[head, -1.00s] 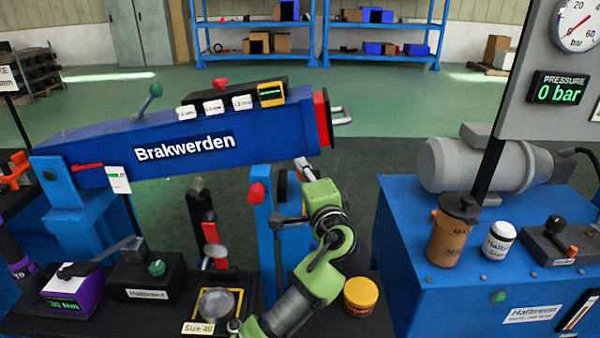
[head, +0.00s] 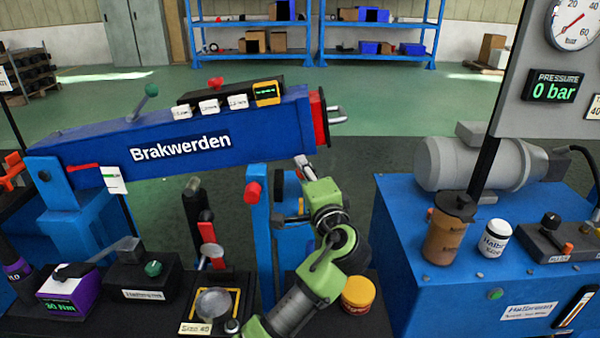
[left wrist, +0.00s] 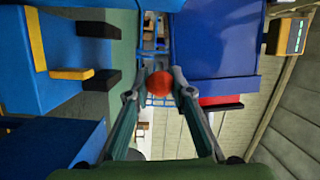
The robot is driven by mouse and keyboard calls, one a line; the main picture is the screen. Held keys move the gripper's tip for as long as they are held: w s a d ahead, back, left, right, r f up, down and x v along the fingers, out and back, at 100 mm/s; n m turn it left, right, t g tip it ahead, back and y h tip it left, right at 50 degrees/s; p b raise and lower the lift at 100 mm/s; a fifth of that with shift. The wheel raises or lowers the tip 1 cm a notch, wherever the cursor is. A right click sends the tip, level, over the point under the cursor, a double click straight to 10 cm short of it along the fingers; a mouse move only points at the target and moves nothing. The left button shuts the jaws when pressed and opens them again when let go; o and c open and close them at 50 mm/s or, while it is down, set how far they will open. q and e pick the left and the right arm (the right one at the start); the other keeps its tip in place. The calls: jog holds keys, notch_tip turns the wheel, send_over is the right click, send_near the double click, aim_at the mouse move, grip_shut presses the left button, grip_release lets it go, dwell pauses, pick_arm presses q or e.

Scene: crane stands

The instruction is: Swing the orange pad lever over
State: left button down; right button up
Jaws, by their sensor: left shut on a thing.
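An orange-red ball knob (left wrist: 159,84) sits between the fingertips of my left gripper (left wrist: 160,88) in the left wrist view. The fingers touch it from both sides; the lever arm behind it is hidden. In the head view my left gripper (head: 301,165) is under the red-capped end of the long blue beam (head: 230,140) marked Brakwerden. Its fingers are small there, and I cannot make out the knob in them. Just left of it stands a blue upright with a red knob (head: 253,192). My right gripper is in neither view.
A yellow-red tub (head: 358,293) stands beside my left arm. A tray with a round disc (head: 214,303) and a dark box (head: 143,279) are to the left. At right a blue cabinet (head: 425,310) carries a motor (head: 470,163), a brown jug (head: 447,235) and a white jar (head: 495,240).

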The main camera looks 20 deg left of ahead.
pick_arm(q)
jog(key=shift+w+d+r, duration=0.15)
jog(key=shift+d+r, duration=0.05)
jog(key=shift+d, duration=0.35)
jog(key=c, duration=1.8)
grip_release()
jog(key=shift+w+d, duration=0.15)
jog(key=shift+o, duration=0.2)
jog(key=shift+f, duration=0.1)
jog(key=v, duration=0.7)
jog(key=shift+s, duration=0.3)
